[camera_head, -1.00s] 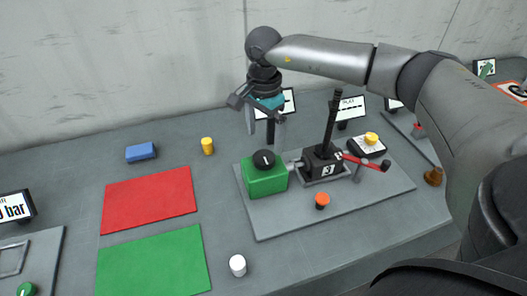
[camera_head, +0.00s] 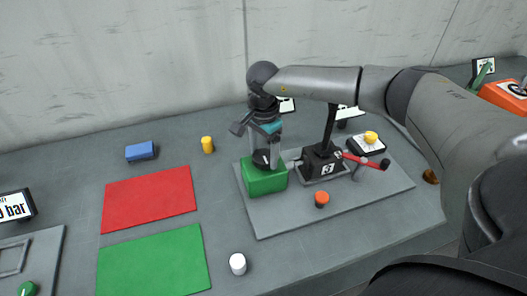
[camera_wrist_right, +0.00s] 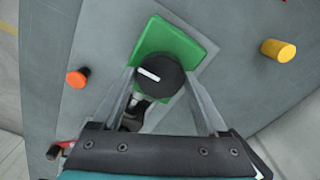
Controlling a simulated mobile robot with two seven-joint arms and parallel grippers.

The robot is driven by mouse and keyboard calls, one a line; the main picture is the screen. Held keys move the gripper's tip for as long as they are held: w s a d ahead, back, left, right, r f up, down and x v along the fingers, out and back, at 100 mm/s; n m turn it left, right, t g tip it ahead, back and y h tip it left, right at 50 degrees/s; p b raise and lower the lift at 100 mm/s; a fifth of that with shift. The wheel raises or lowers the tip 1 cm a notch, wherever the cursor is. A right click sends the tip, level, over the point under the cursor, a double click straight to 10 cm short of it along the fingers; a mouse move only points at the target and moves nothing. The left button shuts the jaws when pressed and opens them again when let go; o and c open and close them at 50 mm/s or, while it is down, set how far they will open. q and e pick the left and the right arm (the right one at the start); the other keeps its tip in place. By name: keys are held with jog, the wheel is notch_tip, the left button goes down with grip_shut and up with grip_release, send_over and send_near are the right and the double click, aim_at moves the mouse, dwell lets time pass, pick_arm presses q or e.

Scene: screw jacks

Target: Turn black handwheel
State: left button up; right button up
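The black handwheel (camera_head: 261,158) sits on top of a green block (camera_head: 264,180) on the grey plate. My right gripper (camera_head: 264,162) points down over it, with one finger on each side. In the right wrist view the round handwheel (camera_wrist_right: 160,76) with its white mark lies between the two fingertips (camera_wrist_right: 160,74). The fingers are apart and look open, with little room beside the wheel; contact cannot be made out. The gripper hides part of the wheel in the head view. My left gripper is not in view.
An orange knob (camera_head: 322,199) is in front. A yellow cylinder (camera_head: 207,145) and red mat (camera_head: 150,199) are left.

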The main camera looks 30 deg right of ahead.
jog(key=c, duration=0.9)
jog(key=shift+m, duration=0.3)
